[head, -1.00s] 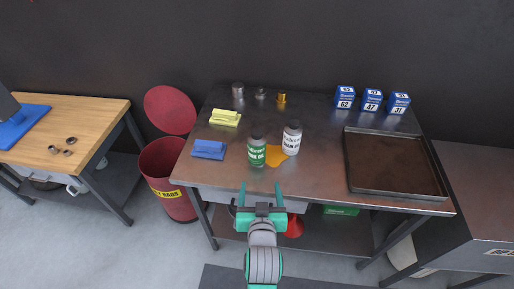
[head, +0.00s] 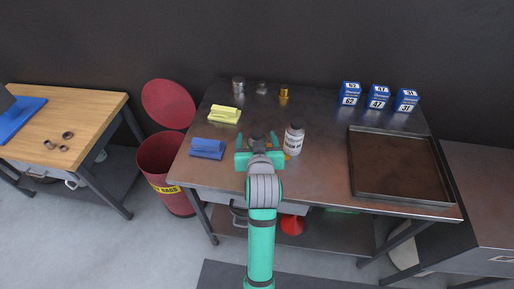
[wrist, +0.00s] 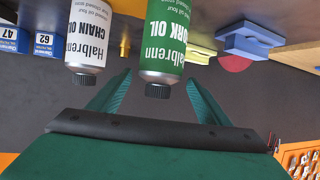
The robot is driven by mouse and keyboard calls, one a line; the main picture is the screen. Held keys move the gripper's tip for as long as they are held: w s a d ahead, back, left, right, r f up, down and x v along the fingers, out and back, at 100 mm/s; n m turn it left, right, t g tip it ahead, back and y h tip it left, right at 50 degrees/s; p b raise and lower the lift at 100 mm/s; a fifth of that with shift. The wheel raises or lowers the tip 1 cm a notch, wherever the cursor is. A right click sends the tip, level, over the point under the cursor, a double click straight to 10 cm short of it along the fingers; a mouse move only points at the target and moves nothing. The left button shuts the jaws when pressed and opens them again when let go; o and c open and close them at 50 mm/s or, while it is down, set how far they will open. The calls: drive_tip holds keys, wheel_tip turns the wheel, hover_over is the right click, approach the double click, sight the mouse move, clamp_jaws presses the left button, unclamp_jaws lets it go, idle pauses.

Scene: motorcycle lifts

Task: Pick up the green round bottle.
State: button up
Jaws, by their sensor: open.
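A blue block (head: 207,149) and a yellow block (head: 224,114) lie to the left. Small metal parts (head: 262,88) stand at the back. Three blue boxes (head: 379,97) stand back right, behind a dark tray (head: 400,194). A red bin (head: 165,170) stands left of the bench.

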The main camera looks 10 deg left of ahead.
drive_tip(key=shift+x, duration=2.65)
drive_tip(key=shift+d+f, duration=0.1)
drive_tip(key=shift+c, duration=0.3)
drive_tip(key=c, duration=1.4)
